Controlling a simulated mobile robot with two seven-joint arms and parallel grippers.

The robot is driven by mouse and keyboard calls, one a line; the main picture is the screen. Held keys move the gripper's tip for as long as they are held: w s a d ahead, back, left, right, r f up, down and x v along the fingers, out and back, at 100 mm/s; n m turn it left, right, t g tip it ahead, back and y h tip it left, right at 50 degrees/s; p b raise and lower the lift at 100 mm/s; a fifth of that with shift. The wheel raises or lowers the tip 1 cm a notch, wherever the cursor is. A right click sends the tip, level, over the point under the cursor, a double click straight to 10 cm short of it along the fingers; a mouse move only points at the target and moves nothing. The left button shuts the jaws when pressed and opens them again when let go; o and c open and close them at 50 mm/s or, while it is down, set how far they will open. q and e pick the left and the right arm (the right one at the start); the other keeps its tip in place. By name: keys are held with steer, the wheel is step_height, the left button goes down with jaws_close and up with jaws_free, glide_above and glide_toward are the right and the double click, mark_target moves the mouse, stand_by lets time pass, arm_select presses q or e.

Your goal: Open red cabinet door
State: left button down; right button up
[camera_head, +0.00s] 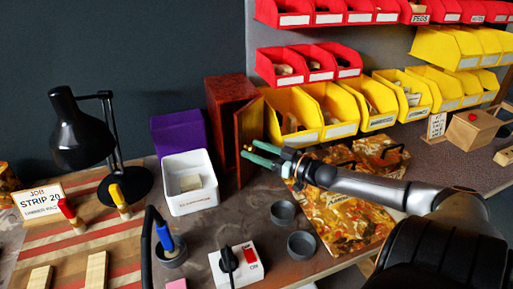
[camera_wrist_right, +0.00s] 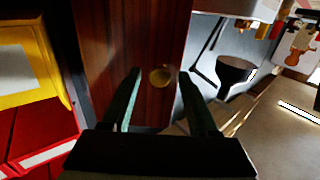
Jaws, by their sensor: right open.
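The red cabinet (camera_head: 222,112) stands upright at the back of the bench, left of the yellow bins. Its reddish-brown wood panel (camera_wrist_right: 150,35) fills the middle of the right wrist view, with a round brass knob (camera_wrist_right: 160,77) on it. In the right wrist view the open gripper (camera_wrist_right: 160,82) has one finger on each side of the knob, nothing clamped. My left gripper is out of view.
A white bin (camera_head: 190,202) and a purple box (camera_head: 178,132) stand left of the cabinet. Yellow bins (camera_head: 292,124) crowd its right.

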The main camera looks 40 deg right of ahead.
mark_target(244, 137)
step_height(244, 137, up, 3)
steer(key=shift+r+p, duration=0.1)
steer(key=shift+p, duration=0.55)
arm_select(q)
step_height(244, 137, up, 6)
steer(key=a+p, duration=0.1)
steer(key=p, duration=0.4)
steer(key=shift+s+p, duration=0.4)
arm_select(e)
steer(key=s+a+r, duration=0.9)
steer(key=s, duration=0.1)
steer(key=shift+s+a+r, duration=0.15)
steer(key=shift+a+r, duration=0.1)
steer(key=shift+r, duration=0.15)
steer(key=shift+f, duration=0.1)
